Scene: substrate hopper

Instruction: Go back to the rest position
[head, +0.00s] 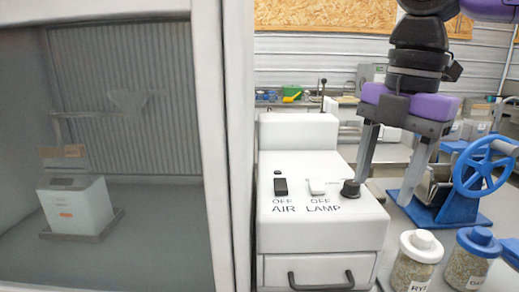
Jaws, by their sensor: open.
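My gripper (384,192) hangs from the upper right, pointing down, with a purple body and two grey fingers. Its fingers are spread apart and nothing shows between them. The left fingertip is close to a black knob (350,189) at the right edge of the white control box (320,222); I cannot tell whether they touch. The right finger overlaps the view of the blue-framed device behind.
A blue handwheel (485,167) on a blue-based device stands at the right. Two lidded jars, one marked RYE (414,262) and one blue-lidded (470,262), stand in front. A glass-fronted cabinet (213,130) at the left holds a white container (76,207). A drawer handle (321,282) juts from the box.

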